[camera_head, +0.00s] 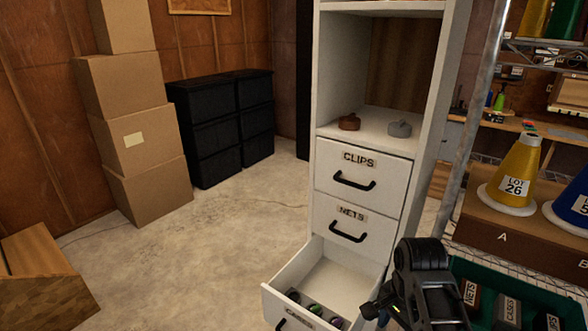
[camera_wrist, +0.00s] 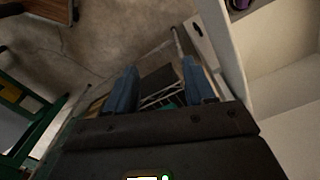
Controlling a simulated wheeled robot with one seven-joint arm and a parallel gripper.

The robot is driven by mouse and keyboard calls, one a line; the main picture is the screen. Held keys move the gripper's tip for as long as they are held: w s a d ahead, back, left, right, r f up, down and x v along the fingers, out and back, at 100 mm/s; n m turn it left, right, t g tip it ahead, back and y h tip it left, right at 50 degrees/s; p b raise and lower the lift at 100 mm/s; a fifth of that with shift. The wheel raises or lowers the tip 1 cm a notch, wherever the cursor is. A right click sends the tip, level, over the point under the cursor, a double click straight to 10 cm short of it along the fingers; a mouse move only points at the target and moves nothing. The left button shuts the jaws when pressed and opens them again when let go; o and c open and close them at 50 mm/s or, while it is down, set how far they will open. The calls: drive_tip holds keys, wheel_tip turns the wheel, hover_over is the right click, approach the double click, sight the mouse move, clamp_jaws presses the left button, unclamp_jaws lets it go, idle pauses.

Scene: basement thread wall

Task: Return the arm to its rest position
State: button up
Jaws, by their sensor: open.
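My gripper (camera_wrist: 160,72) shows two blue fingers standing apart in the wrist view, with nothing held between them. Most of the gripper is hidden by the arm there. The drawer is pulled out and holds a dark holder with several round coloured items (camera_head: 315,307) near its front.
The CLIPS drawer (camera_head: 362,179) and NETS drawer (camera_head: 350,229) are shut. A metal rack at the right holds a yellow cone (camera_head: 515,172) labelled LOT 26 and a green crate (camera_head: 535,290) of labelled items. Cardboard boxes (camera_head: 135,140) and black drawers (camera_head: 222,122) stand behind open floor.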

drive_tip(key=s+d+f+n+t, duration=0.3)
drive_tip(key=s+d+f+t, duration=0.1)
drive_tip(key=s+f, duration=0.6)
drive_tip(key=s+r+n+t, duration=0.1)
drive_tip(key=s+n+t, duration=0.2)
drive_tip(key=s, duration=0.8)
drive_tip(key=s+a+r+n+t, duration=0.1)
drive_tip(key=s+r+t, duration=0.3)
drive_tip(key=s+r, duration=0.5)
drive_tip(key=s+a+r+n+t, duration=0.2)
drive_tip(key=s+r+n+t, duration=0.2)
drive_tip(key=s+r, duration=0.6)
wheel_tip(320, 180, up, 7)
drive_tip(key=shift+s+n, duration=0.3)
